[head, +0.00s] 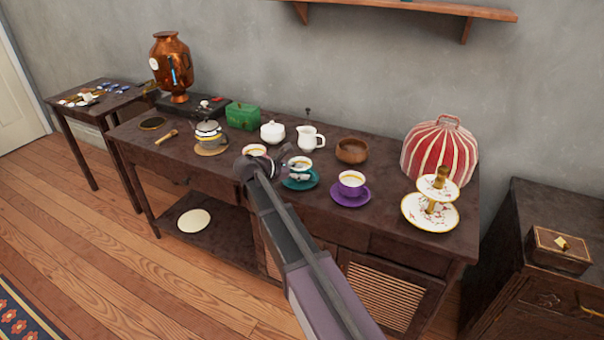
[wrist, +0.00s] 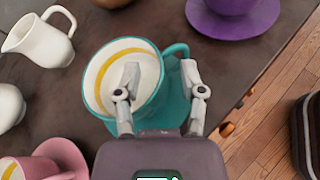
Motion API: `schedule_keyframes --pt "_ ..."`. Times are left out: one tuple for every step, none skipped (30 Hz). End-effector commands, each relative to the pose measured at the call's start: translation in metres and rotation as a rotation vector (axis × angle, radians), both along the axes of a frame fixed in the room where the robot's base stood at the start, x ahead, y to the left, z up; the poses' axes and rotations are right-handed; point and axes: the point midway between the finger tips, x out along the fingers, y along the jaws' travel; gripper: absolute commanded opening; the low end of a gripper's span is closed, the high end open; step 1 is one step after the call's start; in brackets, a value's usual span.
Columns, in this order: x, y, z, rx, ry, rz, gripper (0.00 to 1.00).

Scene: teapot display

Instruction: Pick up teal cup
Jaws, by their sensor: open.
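The teal cup (head: 300,162) stands upright on its teal saucer (head: 312,182) near the front edge of the dark table. In the wrist view the teal cup (wrist: 100,72) shows a white inside with a yellow band, and a teal handle at its upper right. My gripper (wrist: 160,68) is open above the cup. Its left finger overlaps the cup's mouth and its right finger is beyond the rim, over the saucer side. I cannot tell whether either finger touches the cup. In the head view my arm hides part of the area beside the cup.
A purple cup (head: 351,180) on a purple saucer stands close on the right. A pink cup (wrist: 10,170) with a pink saucer is close on the left. A white creamer (head: 311,138), a white sugar pot (head: 273,132) and a wooden bowl (head: 352,150) stand behind.

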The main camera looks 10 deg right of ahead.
Motion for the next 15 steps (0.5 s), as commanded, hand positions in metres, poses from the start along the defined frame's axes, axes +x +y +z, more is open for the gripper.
schedule_keyframes --pt "-0.0001 0.0002 0.0001 0.0 0.0 0.0 0.52" --pt "-0.0001 0.0002 0.0001 0.0 0.0 0.0 0.52" --pt "-0.0001 0.0003 0.0001 0.0 0.0 0.0 0.52" --pt "-0.0001 0.0003 0.0001 0.0 0.0 0.0 0.52" --pt "-0.0001 0.0003 0.0001 0.0 0.0 0.0 0.52" --pt "-0.0001 0.0004 0.0001 0.0 0.0 0.0 0.52" --pt "-0.0001 0.0004 0.0001 0.0 0.0 0.0 0.52" --pt "-0.0001 0.0004 0.0001 0.0 0.0 0.0 0.52" --pt "-0.0001 0.0004 0.0001 0.0 0.0 0.0 0.52" --pt "-0.0001 0.0004 0.0001 0.0 0.0 0.0 0.52" --pt "-0.0001 0.0004 0.0001 0.0 0.0 0.0 0.44" --pt "-0.0001 0.0004 0.0001 0.0 0.0 0.0 0.32" --pt "-0.0001 0.0004 0.0001 0.0 0.0 0.0 0.23" --pt "-0.0001 0.0005 0.0001 0.0 0.0 0.0 0.14" --pt "-0.0001 0.0005 0.0001 0.0 0.0 0.0 0.02"
